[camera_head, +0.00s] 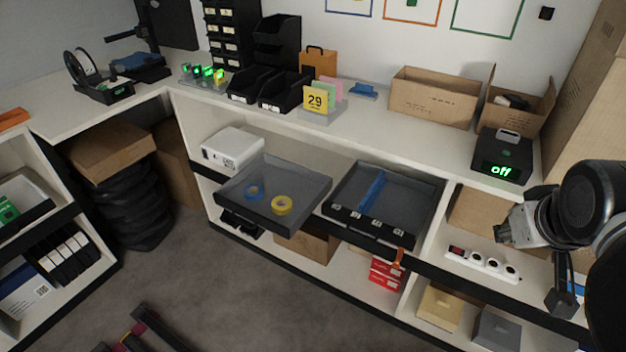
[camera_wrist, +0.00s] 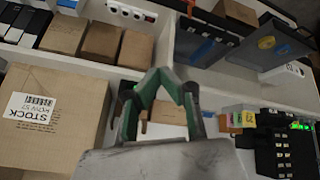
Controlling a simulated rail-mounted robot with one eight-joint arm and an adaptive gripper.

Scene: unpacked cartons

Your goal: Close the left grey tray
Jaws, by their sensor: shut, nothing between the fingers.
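The left grey tray (camera_head: 301,184) is pulled out from under the long counter in the head view. It holds a blue tape roll (camera_head: 254,192) and a yellow tape roll (camera_head: 281,205). The tray also shows at the upper right of the wrist view (camera_wrist: 251,52), where the scene is turned around. My gripper (camera_head: 501,236) is at the right of the head view, well apart from the left tray. In the wrist view its green-padded fingers (camera_wrist: 165,76) come together at the tips with nothing held.
A black "off" device (camera_head: 502,156) and open cartons (camera_head: 433,95) stand on the counter. The floor (camera_head: 240,290) before the trays is clear.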

